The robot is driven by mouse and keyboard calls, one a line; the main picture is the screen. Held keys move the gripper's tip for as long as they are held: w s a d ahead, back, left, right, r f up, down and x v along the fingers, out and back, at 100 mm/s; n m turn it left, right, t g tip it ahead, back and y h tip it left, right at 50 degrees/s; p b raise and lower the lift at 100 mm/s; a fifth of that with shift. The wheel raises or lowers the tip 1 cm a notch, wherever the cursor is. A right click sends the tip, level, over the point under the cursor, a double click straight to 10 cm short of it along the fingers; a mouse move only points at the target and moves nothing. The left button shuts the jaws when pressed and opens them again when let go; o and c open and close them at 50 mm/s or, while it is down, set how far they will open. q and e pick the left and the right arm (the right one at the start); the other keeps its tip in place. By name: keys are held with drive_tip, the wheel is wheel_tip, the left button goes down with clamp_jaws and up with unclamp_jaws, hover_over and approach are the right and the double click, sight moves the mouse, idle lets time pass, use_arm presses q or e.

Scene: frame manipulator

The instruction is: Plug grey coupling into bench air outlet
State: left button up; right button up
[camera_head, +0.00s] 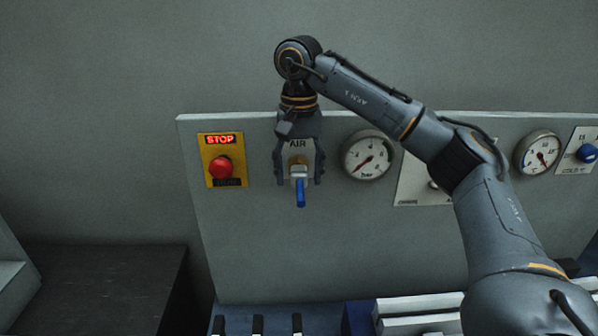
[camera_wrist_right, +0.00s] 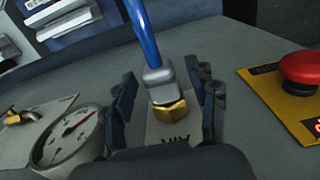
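The grey coupling (camera_head: 299,172) with a blue hose (camera_head: 300,194) hanging from it is at the bench air outlet on the panel marked AIR (camera_head: 298,144). In the right wrist view the coupling (camera_wrist_right: 158,80) sits against the brass outlet (camera_wrist_right: 168,115), in line with it and touching as far as I can see. My right gripper (camera_head: 299,181) reaches down over the outlet. Its fingers (camera_wrist_right: 168,90) stand open on both sides of the coupling, with a gap on each side. My left gripper is not in view.
Left of the outlet is a red stop button (camera_head: 220,167) on a yellow plate. Right of it is a round pressure gauge (camera_head: 367,156), close to my right gripper. A second gauge (camera_head: 538,153) and a blue knob (camera_head: 586,153) are further right. A dark box top (camera_head: 100,280) is lower left.

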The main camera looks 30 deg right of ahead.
wheel_tip(320, 180, up, 12)
idle(0.7)
idle(0.5)
